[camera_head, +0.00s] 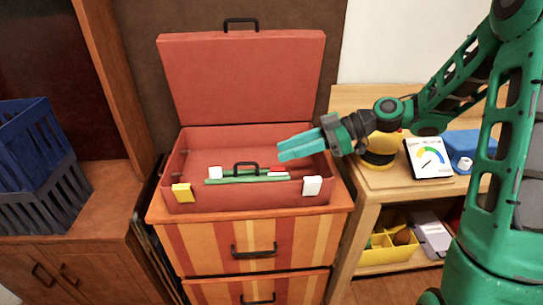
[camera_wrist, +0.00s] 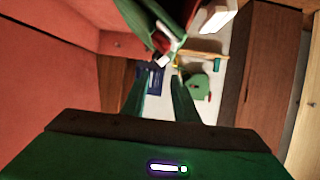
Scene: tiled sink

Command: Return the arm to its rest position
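My arm reaches in from the right in the head view. My gripper (camera_head: 279,150) hangs over the right part of the open red toolbox (camera_head: 250,203), with its teal fingers pointing left. In the wrist view the two fingers of my gripper (camera_wrist: 159,78) stand apart with nothing between them. A green tray with a black handle (camera_head: 246,180) and small red and white pieces sits inside the toolbox, below and left of the fingers. A green piece with red and white parts (camera_wrist: 160,24) shows at the top of the wrist view, apart from the fingers.
The toolbox lid (camera_head: 243,80) stands raised behind. The toolbox rests on a striped drawer cabinet (camera_head: 219,243). Blue crates (camera_head: 30,150) stand at left. A wooden shelf (camera_head: 365,203) at right holds a gauge card (camera_head: 429,158), a blue box (camera_head: 461,144) and a yellow bin (camera_head: 388,252).

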